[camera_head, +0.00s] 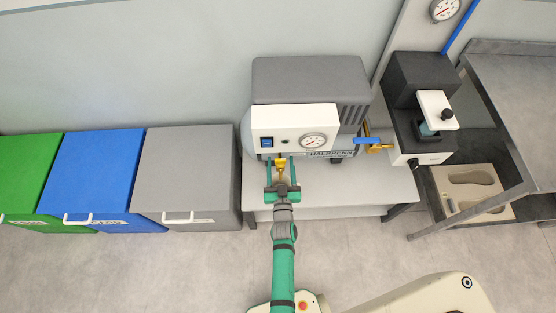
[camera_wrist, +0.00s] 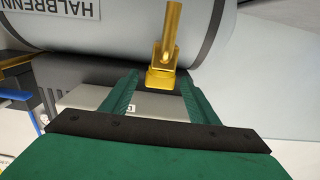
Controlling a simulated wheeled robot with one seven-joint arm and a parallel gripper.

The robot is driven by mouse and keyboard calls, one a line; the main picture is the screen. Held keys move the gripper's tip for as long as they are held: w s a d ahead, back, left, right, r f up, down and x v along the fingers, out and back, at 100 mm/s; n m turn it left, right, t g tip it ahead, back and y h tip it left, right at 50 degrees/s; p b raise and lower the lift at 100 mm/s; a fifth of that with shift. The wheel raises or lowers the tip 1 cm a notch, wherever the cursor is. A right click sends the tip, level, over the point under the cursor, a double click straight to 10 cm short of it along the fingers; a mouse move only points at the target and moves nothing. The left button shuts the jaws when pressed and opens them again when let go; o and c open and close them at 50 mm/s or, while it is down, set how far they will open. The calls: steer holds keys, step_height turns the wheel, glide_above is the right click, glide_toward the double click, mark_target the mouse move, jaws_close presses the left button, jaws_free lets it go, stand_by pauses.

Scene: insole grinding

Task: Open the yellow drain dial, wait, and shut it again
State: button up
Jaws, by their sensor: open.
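The yellow drain dial (camera_head: 281,163) hangs at the front underside of the compressor (camera_head: 308,85), below its white control panel. In the wrist view the yellow dial (camera_wrist: 164,60) shows as a stem with a wider block at its lower end. My gripper (camera_head: 281,174) is directly in front of it, with green fingers to the left and right. In the wrist view my gripper (camera_wrist: 157,80) is open, and the wider block appears between the fingertips with a gap on each side. I cannot tell from these views how deep the dial sits between them.
The compressor stands on a low white bench (camera_head: 330,197). A brass valve with a blue lever (camera_head: 367,140) sticks out at its right, beside a black-and-white machine (camera_head: 420,100). Grey (camera_head: 185,165), blue (camera_head: 95,170) and green (camera_head: 32,170) bins stand left. A metal table (camera_head: 515,90) is at right.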

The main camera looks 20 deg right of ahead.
steer(key=shift+x, duration=1)
steer(key=c, duration=1.1)
steer(key=shift+o, duration=0.3)
steer(key=shift+s, duration=0.1)
steer(key=shift+a, duration=0.4)
steer(key=shift+y, duration=0.3)
